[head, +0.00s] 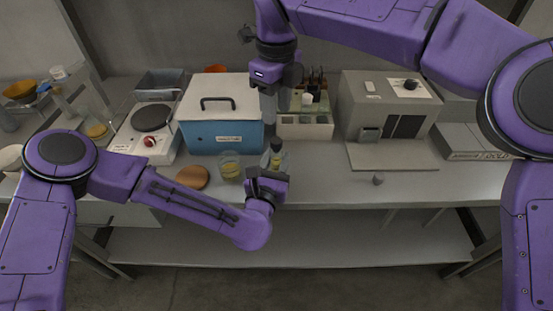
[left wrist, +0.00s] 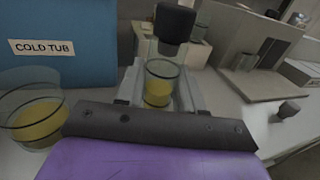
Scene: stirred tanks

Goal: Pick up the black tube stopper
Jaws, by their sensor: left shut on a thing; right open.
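In the left wrist view the stopper (left wrist: 174,22) stands above the yellow liquid (left wrist: 158,90). My left gripper (head: 268,178) is shut on this tube and holds it roughly upright at the bench's front; the jaws partly hide its lower end. My right gripper (head: 268,103) is open, pointing down, above and behind the stopper and apart from it. A small dark grey stopper-like piece (head: 377,179) lies on the bench to the right; it also shows in the left wrist view (left wrist: 289,109).
A blue cold tub (head: 222,137) stands behind left, with a rack (head: 305,130) beside it. A glass with yellow contents (head: 231,170) and a brown round thing (head: 192,177) are left of my left gripper. A grey machine (head: 388,110) stands right. The front right bench is mostly clear.

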